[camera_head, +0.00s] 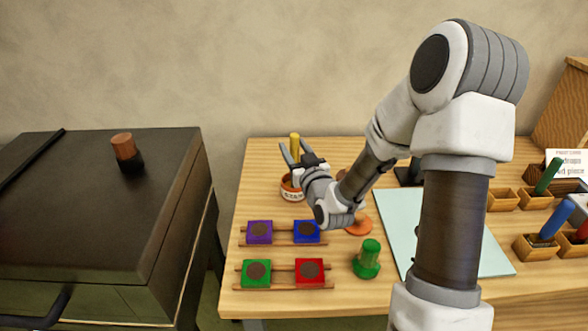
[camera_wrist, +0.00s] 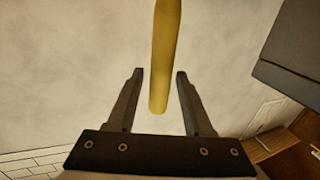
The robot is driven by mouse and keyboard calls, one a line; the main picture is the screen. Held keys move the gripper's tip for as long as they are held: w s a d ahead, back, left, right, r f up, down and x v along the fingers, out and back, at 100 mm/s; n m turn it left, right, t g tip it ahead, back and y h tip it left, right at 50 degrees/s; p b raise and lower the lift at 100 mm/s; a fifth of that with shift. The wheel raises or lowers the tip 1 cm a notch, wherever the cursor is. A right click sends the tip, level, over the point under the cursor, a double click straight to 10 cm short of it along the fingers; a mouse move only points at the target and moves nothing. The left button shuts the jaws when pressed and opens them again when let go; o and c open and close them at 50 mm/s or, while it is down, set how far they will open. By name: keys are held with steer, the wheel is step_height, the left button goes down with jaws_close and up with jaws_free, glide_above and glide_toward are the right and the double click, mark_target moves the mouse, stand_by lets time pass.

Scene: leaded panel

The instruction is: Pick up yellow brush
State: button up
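The yellow brush (camera_head: 295,143) shows as an upright yellow handle above an orange-rimmed pot (camera_head: 292,194) with a white label, at the back left of the wooden table. Its lower part is hidden behind my gripper. My gripper (camera_head: 293,149) is open at the handle. In the wrist view the yellow handle (camera_wrist: 164,50) runs down from the top edge, and its rounded end appears between the two open fingers of my gripper (camera_wrist: 160,74). Visible gaps separate it from both fingers.
Coloured square pots (camera_head: 259,232) sit on wooden rails at the front left, beside a green knobbed piece (camera_head: 368,260). A pale sheet (camera_head: 395,220) lies mid-table. Wooden holders with brushes (camera_head: 548,176) stand right. A dark cabinet (camera_head: 90,190) stands left, across a gap.

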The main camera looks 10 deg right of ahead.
jaws_close()
stand_by(1.2)
